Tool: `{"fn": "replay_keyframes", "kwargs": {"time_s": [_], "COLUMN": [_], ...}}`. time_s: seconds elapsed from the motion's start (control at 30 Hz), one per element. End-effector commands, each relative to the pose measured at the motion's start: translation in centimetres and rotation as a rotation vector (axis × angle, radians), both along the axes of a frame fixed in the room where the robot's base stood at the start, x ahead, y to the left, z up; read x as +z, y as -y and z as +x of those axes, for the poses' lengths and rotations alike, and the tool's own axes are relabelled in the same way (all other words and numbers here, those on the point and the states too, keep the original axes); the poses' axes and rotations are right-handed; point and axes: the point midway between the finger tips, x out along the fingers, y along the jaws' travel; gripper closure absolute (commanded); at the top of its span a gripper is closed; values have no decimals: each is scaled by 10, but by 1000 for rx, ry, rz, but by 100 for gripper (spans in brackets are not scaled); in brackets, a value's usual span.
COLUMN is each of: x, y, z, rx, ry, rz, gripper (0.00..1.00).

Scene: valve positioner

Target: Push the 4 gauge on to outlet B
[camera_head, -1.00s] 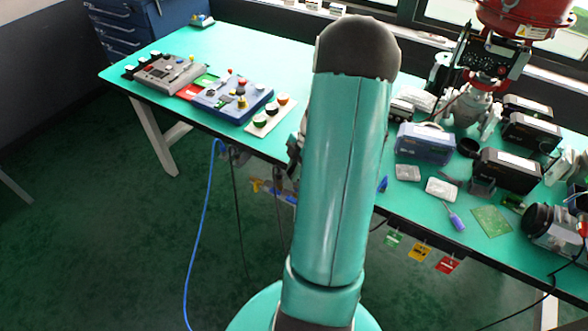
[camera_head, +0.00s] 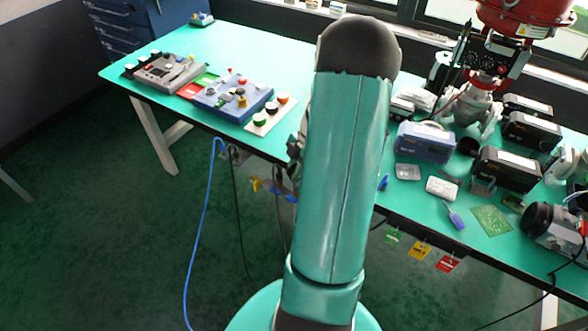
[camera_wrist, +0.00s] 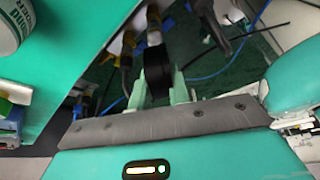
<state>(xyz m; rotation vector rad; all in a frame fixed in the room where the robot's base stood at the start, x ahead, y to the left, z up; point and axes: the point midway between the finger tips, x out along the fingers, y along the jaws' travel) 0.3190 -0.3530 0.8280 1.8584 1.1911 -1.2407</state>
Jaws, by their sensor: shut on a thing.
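In the wrist view my gripper (camera_wrist: 158,88) is shut on a dark round-edged part, which looks like the gauge (camera_wrist: 156,62) seen edge-on. Its face and number cannot be read. The gauge's far end is close to a brass fitting (camera_wrist: 153,16) under the bench edge; I cannot tell whether they touch. A second brass fitting (camera_wrist: 127,48) stands to the left. No outlet letter is readable. In the head view my arm hides the gripper and the gauge. A yellow fitting (camera_head: 256,185) shows below the bench edge, left of my arm.
The green bench (camera_head: 215,40) carries a blue control box (camera_head: 232,97), a plate with round knobs (camera_head: 266,115), and a blue-grey case (camera_head: 424,142). A blue hose (camera_head: 203,215) and dark cables hang below the front edge. Coloured tags (camera_head: 419,250) hang to the right.

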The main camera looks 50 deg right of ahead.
Motion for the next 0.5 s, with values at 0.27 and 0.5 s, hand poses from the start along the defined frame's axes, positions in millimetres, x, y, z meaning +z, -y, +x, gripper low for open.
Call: {"fn": "replay_keyframes", "kwargs": {"time_s": [0.27,0.5], "x": [-4,-7], "y": [0,0], "z": [0,0], "rx": [0,0], "ry": [0,0], "rz": [0,-1], "gripper": [100,100]}}
